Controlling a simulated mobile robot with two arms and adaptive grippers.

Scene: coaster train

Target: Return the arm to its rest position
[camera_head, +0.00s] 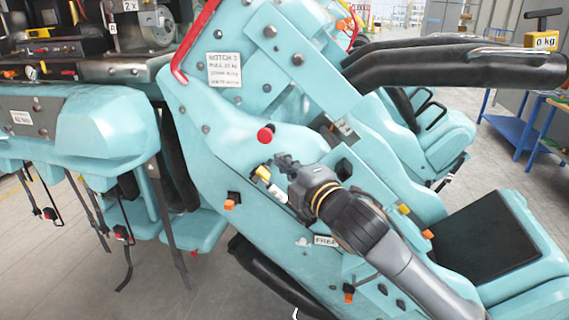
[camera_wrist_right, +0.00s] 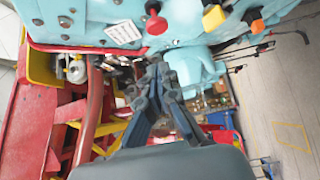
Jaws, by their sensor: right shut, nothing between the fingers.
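My right arm (camera_head: 385,245) reaches in from the lower right in the head view. Its gripper (camera_head: 284,162) is shut and empty, in front of the turquoise coaster car's side panel (camera_head: 225,125). The fingertips are just right of and below a red knob (camera_head: 265,134) and close to a yellow-and-white handle (camera_head: 268,180); I cannot tell whether they touch the handle. In the right wrist view the shut gripper fingers (camera_wrist_right: 157,80) point up the picture, with the red knob (camera_wrist_right: 156,25) and a yellow handle (camera_wrist_right: 214,17) beyond them. My left gripper is not in view.
A black padded restraint bar (camera_head: 455,65) juts out at upper right. A seat (camera_head: 480,240) is at lower right. A blue trolley (camera_head: 520,115) stands behind it. Cables and levers hang below the turquoise housing (camera_head: 100,125) at left. Open floor (camera_head: 40,270) shows at lower left.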

